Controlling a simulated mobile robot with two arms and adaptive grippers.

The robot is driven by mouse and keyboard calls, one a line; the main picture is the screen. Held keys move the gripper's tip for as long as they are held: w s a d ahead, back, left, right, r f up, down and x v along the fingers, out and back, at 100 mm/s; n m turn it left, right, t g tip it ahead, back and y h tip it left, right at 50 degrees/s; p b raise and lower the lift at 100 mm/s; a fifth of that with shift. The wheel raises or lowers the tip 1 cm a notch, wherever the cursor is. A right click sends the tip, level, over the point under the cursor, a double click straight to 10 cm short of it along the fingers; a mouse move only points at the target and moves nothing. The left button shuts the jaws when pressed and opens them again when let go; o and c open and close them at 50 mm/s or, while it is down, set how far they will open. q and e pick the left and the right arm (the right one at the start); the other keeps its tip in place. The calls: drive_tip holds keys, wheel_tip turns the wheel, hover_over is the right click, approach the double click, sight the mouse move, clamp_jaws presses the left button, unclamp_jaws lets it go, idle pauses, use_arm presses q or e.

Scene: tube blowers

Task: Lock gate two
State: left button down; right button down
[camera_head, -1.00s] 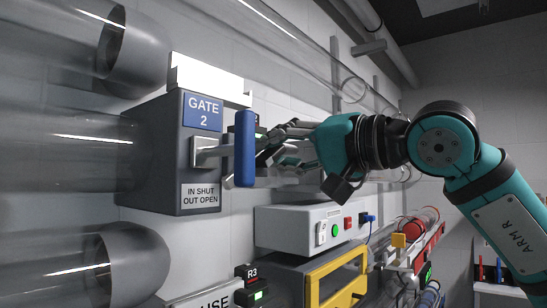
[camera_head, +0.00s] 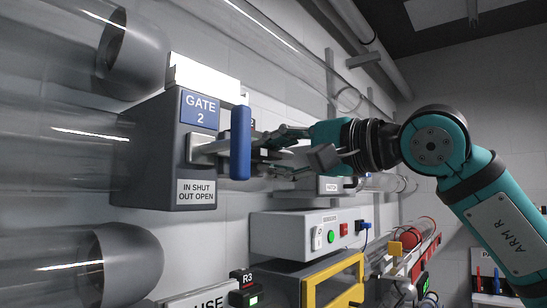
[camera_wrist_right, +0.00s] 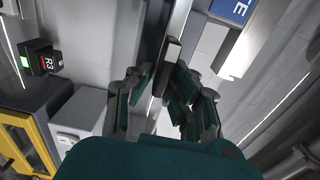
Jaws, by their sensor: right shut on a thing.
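The gate two box (camera_head: 150,150) is dark grey, with a blue GATE 2 label (camera_head: 200,110) and a white IN SHUT OUT OPEN label (camera_head: 196,192). A metal bar (camera_head: 208,147) comes out of its plate to an upright blue handle (camera_head: 240,143), which stands out from the box. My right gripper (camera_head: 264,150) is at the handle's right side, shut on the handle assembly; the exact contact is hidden. In the right wrist view its fingers (camera_wrist_right: 165,100) flank a grey metal part (camera_wrist_right: 175,48). My left gripper is not in view.
Clear tubes with dark collars (camera_head: 135,265) lie left of the box. Below my right gripper are a light grey control box (camera_head: 290,238) with buttons and a yellow-framed unit (camera_head: 335,280). An R3 module (camera_head: 243,282) with a green light sits lower down.

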idle(0.3)
drive_tip(key=c, duration=1.3)
unclamp_jaws()
drive_tip(key=shift+c, duration=0.2)
drive_tip(key=v, duration=1.2)
